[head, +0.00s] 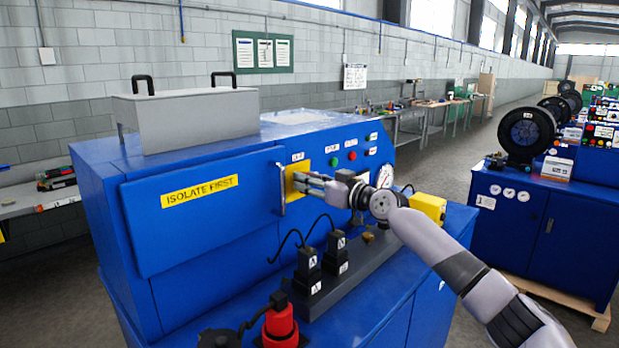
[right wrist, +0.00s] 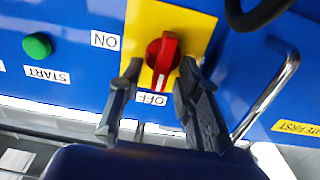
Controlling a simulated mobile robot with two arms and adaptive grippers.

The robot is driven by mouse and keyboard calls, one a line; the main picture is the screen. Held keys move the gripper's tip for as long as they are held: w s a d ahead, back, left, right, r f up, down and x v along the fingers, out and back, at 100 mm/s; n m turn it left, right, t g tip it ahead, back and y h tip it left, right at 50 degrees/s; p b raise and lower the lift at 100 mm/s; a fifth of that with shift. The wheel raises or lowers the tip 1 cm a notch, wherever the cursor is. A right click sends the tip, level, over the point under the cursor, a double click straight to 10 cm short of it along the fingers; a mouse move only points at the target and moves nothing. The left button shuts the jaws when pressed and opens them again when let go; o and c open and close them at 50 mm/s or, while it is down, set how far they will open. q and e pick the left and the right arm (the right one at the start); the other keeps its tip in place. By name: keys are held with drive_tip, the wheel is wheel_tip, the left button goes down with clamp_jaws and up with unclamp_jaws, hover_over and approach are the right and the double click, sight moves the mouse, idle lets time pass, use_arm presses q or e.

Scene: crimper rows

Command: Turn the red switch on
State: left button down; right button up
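The red switch (right wrist: 163,55) is a rotary knob on a yellow plate (right wrist: 190,22), seen in the right wrist view. Its white pointer mark points toward the OFF label (right wrist: 152,98); the ON label (right wrist: 104,40) is to the left. My right gripper (right wrist: 160,72) is open, with one fingertip on each side of the knob; I cannot tell whether they touch it. In the head view, my right gripper (head: 306,184) reaches the yellow plate (head: 297,170) on the blue machine (head: 215,225) and hides the knob. My left gripper is not in view.
A metal door handle (head: 281,190) stands close beside the plate. A green START button (right wrist: 37,46) is at the left in the right wrist view.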

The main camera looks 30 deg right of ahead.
drive_tip(key=shift+c, duration=0.2)
clamp_jaws()
idle(0.4)
